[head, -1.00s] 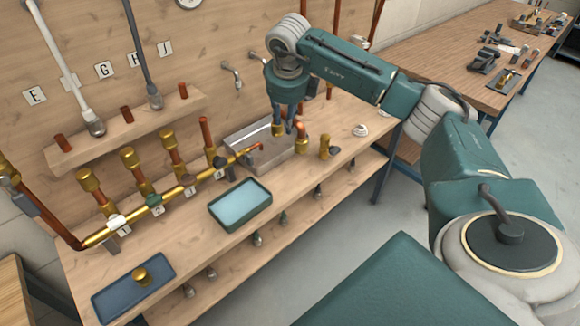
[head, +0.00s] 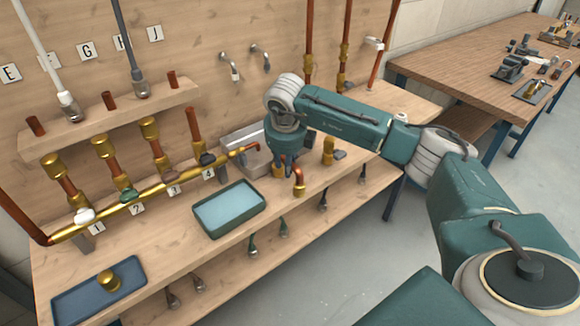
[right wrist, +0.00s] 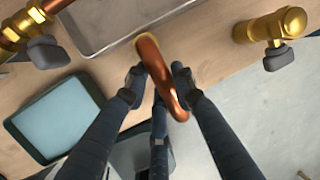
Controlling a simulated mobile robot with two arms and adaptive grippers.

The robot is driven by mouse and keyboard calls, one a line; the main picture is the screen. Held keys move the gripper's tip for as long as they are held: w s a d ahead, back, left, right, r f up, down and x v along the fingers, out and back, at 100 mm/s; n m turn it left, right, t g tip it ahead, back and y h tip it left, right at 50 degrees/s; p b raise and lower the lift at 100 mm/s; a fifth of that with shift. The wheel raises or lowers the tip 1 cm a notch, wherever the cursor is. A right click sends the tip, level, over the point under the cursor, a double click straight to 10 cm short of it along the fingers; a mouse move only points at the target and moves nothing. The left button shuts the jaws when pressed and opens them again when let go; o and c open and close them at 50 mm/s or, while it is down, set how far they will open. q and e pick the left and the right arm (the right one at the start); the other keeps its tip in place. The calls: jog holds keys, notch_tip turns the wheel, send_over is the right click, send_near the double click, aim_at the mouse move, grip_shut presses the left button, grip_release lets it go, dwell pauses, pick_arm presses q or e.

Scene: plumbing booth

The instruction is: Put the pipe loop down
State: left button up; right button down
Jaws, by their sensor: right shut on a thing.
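The pipe loop (head: 299,175) is a bent copper pipe with brass ends. My right gripper (head: 288,163) is shut on it, with the fingers pointing down near the front of the workbench (head: 165,235). The loop is in front of the metal tray and right of the green tray in the head view. I cannot tell whether its brass ends touch the bench. My left gripper is not in view.
A metal tray (head: 229,143) stands behind the loop, and a green tray (head: 205,233) lies to its left. A brass valve (head: 328,151) stands to its right; it also shows in the right wrist view (right wrist: 270,27). A brass manifold (head: 120,201) runs along the left.

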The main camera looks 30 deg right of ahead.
jog(key=shift+d, duration=0.1)
jog(key=shift+s+a, duration=0.1)
jog(key=shift+a, duration=0.15)
jog(key=c, duration=1.5)
grip_release()
jog(key=shift+f, duration=0.1)
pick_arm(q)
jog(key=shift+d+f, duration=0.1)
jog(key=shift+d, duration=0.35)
pick_arm(e)
jog(key=shift+o, duration=0.2)
pick_arm(q)
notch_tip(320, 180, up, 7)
jog(key=p, duration=0.7)
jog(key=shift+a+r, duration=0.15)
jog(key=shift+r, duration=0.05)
pick_arm(e)
jog(key=v, duration=1.2)
jog(key=shift+r, duration=0.25)
